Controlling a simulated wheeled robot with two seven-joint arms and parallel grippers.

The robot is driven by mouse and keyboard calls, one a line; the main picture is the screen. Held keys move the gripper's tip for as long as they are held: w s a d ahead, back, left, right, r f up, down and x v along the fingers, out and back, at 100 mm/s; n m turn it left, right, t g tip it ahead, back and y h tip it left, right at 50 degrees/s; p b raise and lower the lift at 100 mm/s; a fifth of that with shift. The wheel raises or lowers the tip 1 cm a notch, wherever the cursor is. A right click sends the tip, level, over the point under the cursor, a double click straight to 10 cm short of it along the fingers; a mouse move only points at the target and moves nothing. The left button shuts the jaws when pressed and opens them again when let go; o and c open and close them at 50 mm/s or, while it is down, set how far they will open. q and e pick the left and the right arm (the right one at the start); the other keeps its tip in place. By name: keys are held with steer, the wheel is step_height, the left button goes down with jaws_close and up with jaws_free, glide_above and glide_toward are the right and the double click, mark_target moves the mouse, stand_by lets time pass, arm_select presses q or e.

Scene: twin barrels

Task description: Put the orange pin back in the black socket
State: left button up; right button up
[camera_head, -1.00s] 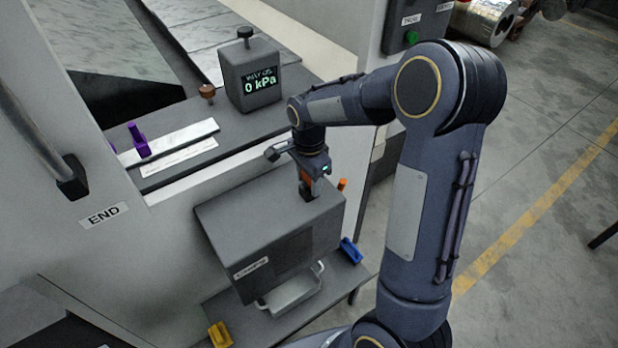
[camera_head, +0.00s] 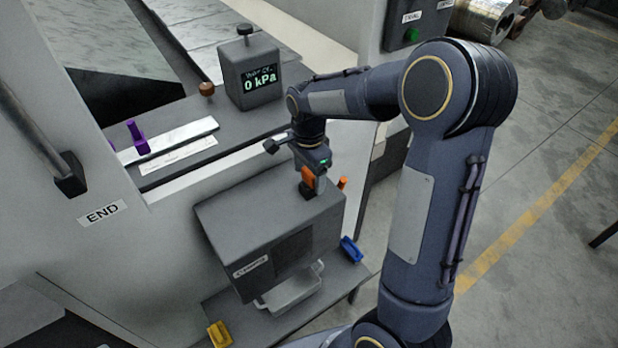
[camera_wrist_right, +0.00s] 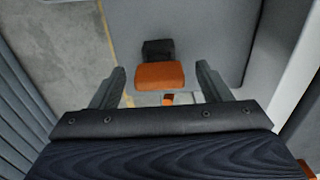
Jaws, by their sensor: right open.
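An orange block (camera_head: 308,177), seemingly the pin, stands at the black socket (camera_head: 306,191) on top of the grey box. In the right wrist view the orange block (camera_wrist_right: 160,75) lies between the fingertips, with the black socket (camera_wrist_right: 157,47) right against it. How deep it sits cannot be told. My right gripper (camera_head: 313,182) is open around the orange block, with a gap on both sides in the wrist view. In the head view its fingers are partly hidden. My left gripper is not in view.
A grey box (camera_head: 250,215) bears the socket. A second orange piece (camera_head: 342,183) stands by its right edge. A blue piece (camera_head: 351,249) and a yellow piece (camera_head: 219,334) lie on the lower shelf. A gauge (camera_head: 250,75) reading 0 kPa stands behind on the ledge.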

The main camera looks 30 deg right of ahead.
mark_target(309, 172)
steer(key=shift+r, duration=2.8)
